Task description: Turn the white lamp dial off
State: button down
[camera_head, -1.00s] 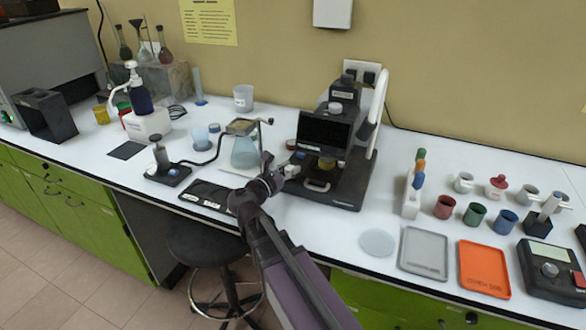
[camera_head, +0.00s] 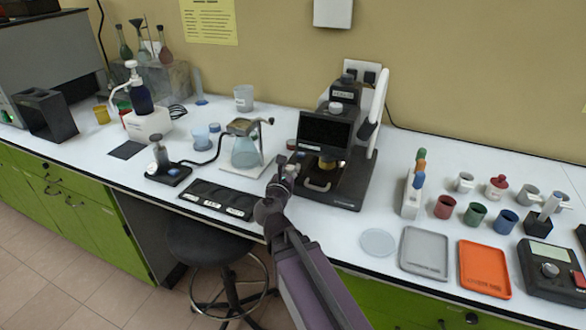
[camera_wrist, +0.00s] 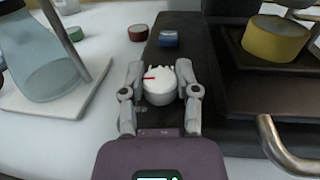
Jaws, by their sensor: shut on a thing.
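The white lamp dial (camera_wrist: 160,90) is a round knob with a red mark on its upper left. It sits on the dark base (camera_wrist: 200,55) of the microscope-like instrument. My gripper (camera_wrist: 161,74) has one finger on each side of the dial and is shut on it. In the head view, my gripper (camera_head: 284,164) is at the left front of the black instrument (camera_head: 325,131). There it hides most of the dial.
A yellow round piece (camera_wrist: 275,39) and a curved metal handle (camera_wrist: 286,150) are right of my gripper. A glass flask (camera_head: 244,151) stands on a white plate to the left. A black slotted tray (camera_head: 218,199) lies at the front edge.

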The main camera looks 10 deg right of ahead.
jog(key=shift+s, duration=0.15)
jog(key=shift+c, duration=1.6)
grip_release()
